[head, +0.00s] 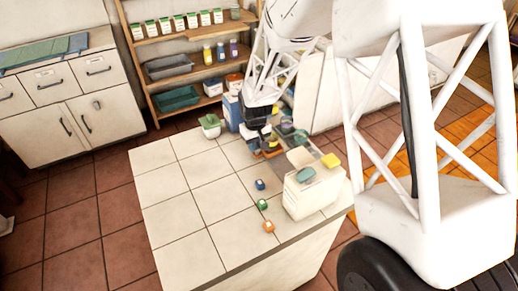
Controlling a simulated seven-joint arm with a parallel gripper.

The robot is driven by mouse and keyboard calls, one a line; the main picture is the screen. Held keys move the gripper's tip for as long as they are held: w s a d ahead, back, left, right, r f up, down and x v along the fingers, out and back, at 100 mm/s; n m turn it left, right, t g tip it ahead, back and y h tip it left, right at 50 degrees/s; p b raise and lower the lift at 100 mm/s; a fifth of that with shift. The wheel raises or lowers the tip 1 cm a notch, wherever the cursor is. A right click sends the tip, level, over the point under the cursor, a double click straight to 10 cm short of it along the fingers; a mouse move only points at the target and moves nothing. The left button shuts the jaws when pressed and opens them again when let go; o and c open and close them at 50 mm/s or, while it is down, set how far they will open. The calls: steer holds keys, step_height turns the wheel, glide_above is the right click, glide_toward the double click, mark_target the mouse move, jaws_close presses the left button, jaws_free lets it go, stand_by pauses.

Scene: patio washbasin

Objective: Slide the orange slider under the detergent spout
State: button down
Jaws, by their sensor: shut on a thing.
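My gripper (267,138) reaches down at the back of the tiled counter (185,190), with its dark body above it. It is shut on a small orange piece (270,152), which looks like the orange slider; the jaws hide most of it. A blue box-like container (232,112) stands just left of my gripper and may belong to the detergent. I cannot make out the spout among the crowded items there.
A green-lidded tub (210,126) stands at the back left. The counter's left half is clear.

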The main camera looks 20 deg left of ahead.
steer(key=shift+w+a, duration=0.2)
steer(key=c, duration=1.2)
jaws_free()
steer(key=shift+c, duration=0.2)
steer(key=shift+r, duration=0.1)
step_height(320, 180, up, 8)
